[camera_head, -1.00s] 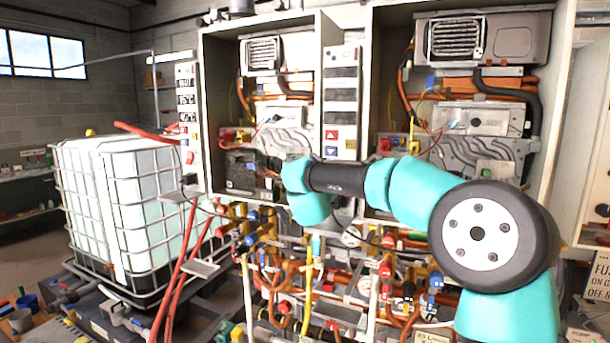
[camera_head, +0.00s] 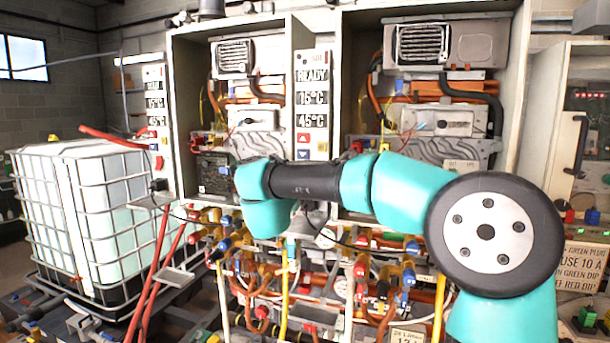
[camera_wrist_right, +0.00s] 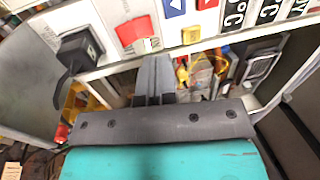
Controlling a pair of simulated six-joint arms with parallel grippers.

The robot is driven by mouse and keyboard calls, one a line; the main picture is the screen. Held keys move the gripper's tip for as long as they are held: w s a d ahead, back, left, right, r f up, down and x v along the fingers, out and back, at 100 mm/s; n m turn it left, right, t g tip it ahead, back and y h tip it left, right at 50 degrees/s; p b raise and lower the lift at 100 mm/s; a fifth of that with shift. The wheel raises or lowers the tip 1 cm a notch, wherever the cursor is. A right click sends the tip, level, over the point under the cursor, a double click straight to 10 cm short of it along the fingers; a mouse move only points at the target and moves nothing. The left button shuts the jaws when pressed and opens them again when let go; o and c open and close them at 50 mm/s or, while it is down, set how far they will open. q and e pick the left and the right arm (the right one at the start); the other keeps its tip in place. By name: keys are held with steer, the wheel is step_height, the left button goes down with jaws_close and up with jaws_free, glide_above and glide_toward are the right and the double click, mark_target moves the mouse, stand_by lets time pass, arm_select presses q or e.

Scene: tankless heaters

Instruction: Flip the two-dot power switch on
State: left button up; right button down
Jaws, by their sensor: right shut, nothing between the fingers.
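My right gripper (camera_wrist_right: 154,75) is shut and empty in the right wrist view. Its fingertips are at the lower end of a white control panel (camera_wrist_right: 115,8), close to a red rocker switch (camera_wrist_right: 133,31). A small pale patch shows between the tips and the switch; I cannot tell whether they touch. No dot marks are readable, so I cannot tell whether this is the two-dot switch, or its setting. In the head view my teal and black right arm hides the gripper and the lower part of the middle panel (camera_head: 312,75). My left gripper is not in view.
A black plug (camera_wrist_right: 80,48) is beside the red switch. Blue (camera_wrist_right: 174,7) and yellow (camera_wrist_right: 191,35) buttons are close by. Another panel (camera_head: 154,100) stands left. Pipes and valves (camera_head: 225,240) crowd the space below the cabinets. A caged white tank (camera_head: 95,215) stands left.

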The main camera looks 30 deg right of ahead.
steer(key=r+v, duration=0.1)
steer(key=v, duration=0.5)
steer(key=shift+s+a, duration=0.25)
steer(key=shift+a, duration=0.05)
steer(key=w+a+f+n+t+y, duration=0.1)
steer(key=w+f+n+y, duration=0.3)
steer(key=f, duration=0.6)
steer(key=w+a+f+n+t+y, duration=0.1)
steer(key=w+a+f+n+y, duration=0.15)
steer(key=f+n, duration=0.5)
steer(key=w+a+f+n+t+y, duration=0.1)
steer(key=w+f+n+y, duration=0.2)
steer(key=f, duration=0.9)
steer(key=s+a+f+n+g+y, duration=0.1)
steer(key=s+f+n+g+y, duration=0.15)
steer(key=f, duration=0.65)
steer(key=s+a+f+n+g+y, duration=0.1)
steer(key=s+f+n+g+y, duration=0.2)
steer(key=f, duration=0.7)
steer(key=s+a+f+n+g+y, duration=0.1)
steer(key=s+f+n+g+y, duration=0.1)
steer(key=s+f, duration=0.8)
steer(key=s+a+f+n+g+y, duration=0.2)
steer(key=s+f+n+g, duration=0.2)
steer(key=s+f+g, duration=0.3)
steer(key=s+f, duration=0.4)
steer(key=s, duration=0.5)
steer(key=shift+s+f, duration=0.3)
steer(key=shift+s, duration=0.05)
